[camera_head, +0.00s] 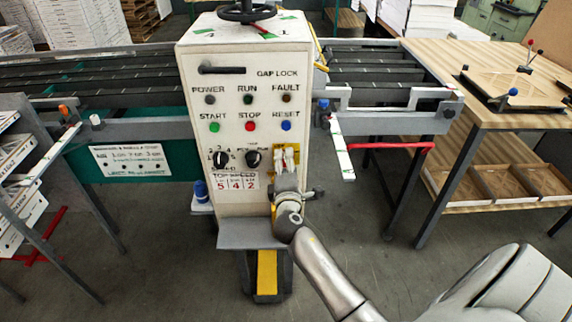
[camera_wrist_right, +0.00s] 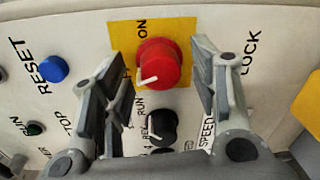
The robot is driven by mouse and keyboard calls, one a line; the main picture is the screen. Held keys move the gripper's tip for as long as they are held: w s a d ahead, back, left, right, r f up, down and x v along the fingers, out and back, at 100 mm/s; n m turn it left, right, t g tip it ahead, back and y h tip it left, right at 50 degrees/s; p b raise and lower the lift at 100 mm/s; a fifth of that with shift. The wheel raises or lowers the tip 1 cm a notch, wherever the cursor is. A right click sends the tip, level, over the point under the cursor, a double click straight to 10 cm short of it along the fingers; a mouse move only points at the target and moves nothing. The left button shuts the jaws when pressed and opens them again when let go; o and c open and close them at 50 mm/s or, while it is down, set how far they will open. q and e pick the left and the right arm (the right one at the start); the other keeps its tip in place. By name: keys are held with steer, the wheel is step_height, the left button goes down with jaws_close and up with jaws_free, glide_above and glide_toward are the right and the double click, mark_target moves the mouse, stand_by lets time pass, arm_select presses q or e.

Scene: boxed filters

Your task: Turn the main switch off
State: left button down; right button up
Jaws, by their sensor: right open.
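The main switch (camera_wrist_right: 163,63) is a red round knob on a yellow plate (camera_wrist_right: 181,25) in the right wrist view. Its white pointer line points to the lower left, and the letters ON stand on the plate beside it. My right gripper (camera_wrist_right: 157,57) is open, with one finger on each side of the knob; I cannot tell whether either touches it. In the head view my right gripper (camera_head: 285,157) is in front of the yellow plate (camera_head: 303,147) on the control box (camera_head: 205,122) and hides the red knob. My left gripper is not in view.
Two black selector knobs (camera_head: 221,159) sit left of the plate. Green, red and blue buttons (camera_head: 250,126) are above. A grey shelf (camera_head: 250,235) juts out below. A conveyor (camera_head: 110,75) runs behind, and a wooden table (camera_head: 495,90) stands at the right.

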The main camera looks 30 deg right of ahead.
steer(key=v, duration=1.1)
steer(key=shift+s, duration=0.3)
steer(key=shift+a, duration=0.15)
steer(key=s+a+f+m+g+y, duration=0.1)
steer(key=s+a+f+g+y, duration=0.2)
steer(key=f, duration=0.9)
steer(key=s+a+f+m+g+y, duration=0.15)
steer(key=s+f, duration=0.25)
steer(key=f, duration=0.9)
steer(key=s+a+f+m+g+y, duration=0.1)
steer(key=s+a+f+g+y, duration=0.2)
steer(key=f, duration=0.9)
steer(key=s+f+m+g, duration=0.2)
steer(key=s+f, duration=0.4)
steer(key=s, duration=0.5)
steer(key=s+f+m+g+y+b, duration=0.1)
steer(key=s+f+m+g, duration=0.1)
steer(key=s+f, duration=0.4)
steer(key=s+f+m+g, duration=0.2)
steer(key=s+f, duration=0.4)
steer(key=s, duration=0.9)
steer(key=shift+s+f+m+y+b, duration=0.25)
steer(key=shift+s+m+y+b, duration=0.1)
steer(key=shift+m, duration=0.5)
